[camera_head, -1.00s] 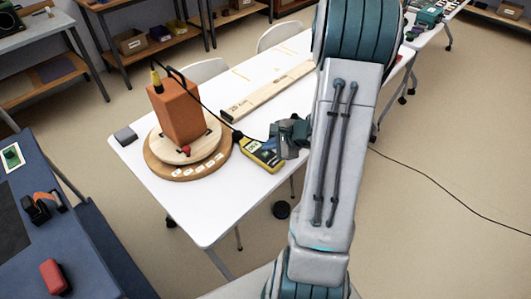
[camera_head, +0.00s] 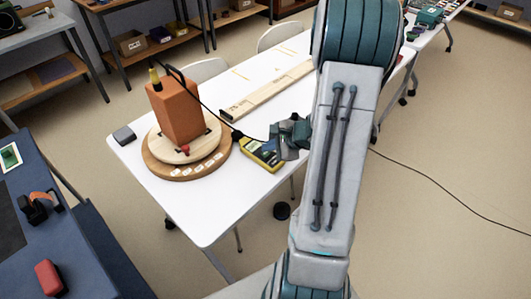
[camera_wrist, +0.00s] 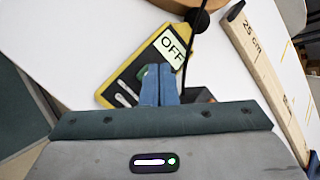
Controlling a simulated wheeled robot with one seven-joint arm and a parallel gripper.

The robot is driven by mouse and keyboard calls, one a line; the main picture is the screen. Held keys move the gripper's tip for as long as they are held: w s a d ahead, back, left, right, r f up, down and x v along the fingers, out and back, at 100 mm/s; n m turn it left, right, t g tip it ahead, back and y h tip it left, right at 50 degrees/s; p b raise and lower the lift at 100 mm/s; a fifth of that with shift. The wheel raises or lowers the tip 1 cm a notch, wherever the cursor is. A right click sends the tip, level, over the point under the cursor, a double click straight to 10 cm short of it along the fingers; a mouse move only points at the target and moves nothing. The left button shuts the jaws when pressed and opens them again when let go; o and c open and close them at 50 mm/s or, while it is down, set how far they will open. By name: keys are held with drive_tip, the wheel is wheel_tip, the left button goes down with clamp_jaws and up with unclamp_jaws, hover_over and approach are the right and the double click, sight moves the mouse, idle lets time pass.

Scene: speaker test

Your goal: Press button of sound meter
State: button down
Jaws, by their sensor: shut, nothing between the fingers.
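The yellow and black sound meter (camera_head: 259,153) lies on the white table, right of the round wooden turntable. It also shows in the wrist view (camera_wrist: 131,84), with a label reading "OFF" and a green button (camera_wrist: 143,72) partly hidden by my fingers.
A wooden ruler beam (camera_head: 268,90) marked 25 cm lies behind. A small grey block (camera_head: 124,135) sits at the table's left edge. The table (camera_head: 205,215) is clear in front.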

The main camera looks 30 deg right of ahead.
sight(269, 156)
drive_tip(key=shift+f+b, duration=0.5)
drive_tip(key=shift+b, duration=0.2)
idle(0.6)
drive_tip(key=shift+r+p, duration=0.55)
drive_tip(key=shift+r, duration=0.4)
drive_tip(key=shift+r+p, duration=2.1)
drive_tip(key=shift+r, duration=0.9)
